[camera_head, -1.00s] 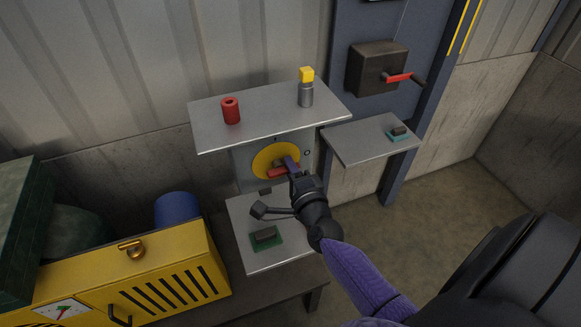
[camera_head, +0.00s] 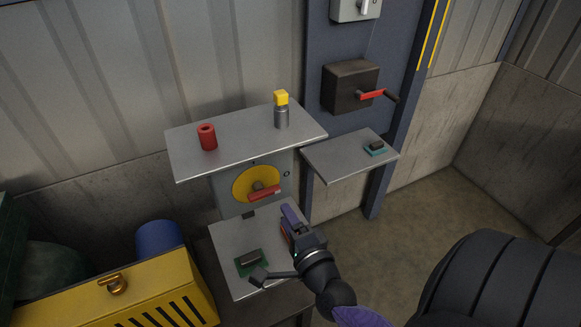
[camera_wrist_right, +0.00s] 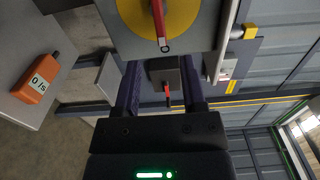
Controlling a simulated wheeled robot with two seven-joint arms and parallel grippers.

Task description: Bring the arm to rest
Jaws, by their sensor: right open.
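My right gripper (camera_head: 288,216) is open and empty, in front of and just below the yellow dial (camera_head: 242,183). In the right wrist view the two purple fingers (camera_wrist_right: 160,85) stand apart with nothing gripped between them. The red handle (camera_head: 264,192) on the dial is clear of the fingers. The dial (camera_wrist_right: 190,15) and its red handle (camera_wrist_right: 158,22) also show at the top of the right wrist view. My left gripper is not in view.
The upper shelf holds a red cylinder (camera_head: 207,137) and a yellow-topped grey cylinder (camera_head: 282,112). A side shelf (camera_head: 330,163) and lower shelf (camera_head: 228,236) flank the dial. A dark box (camera_head: 350,86) with a red lever hangs behind. The yellow cabinet (camera_head: 150,285) stands left.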

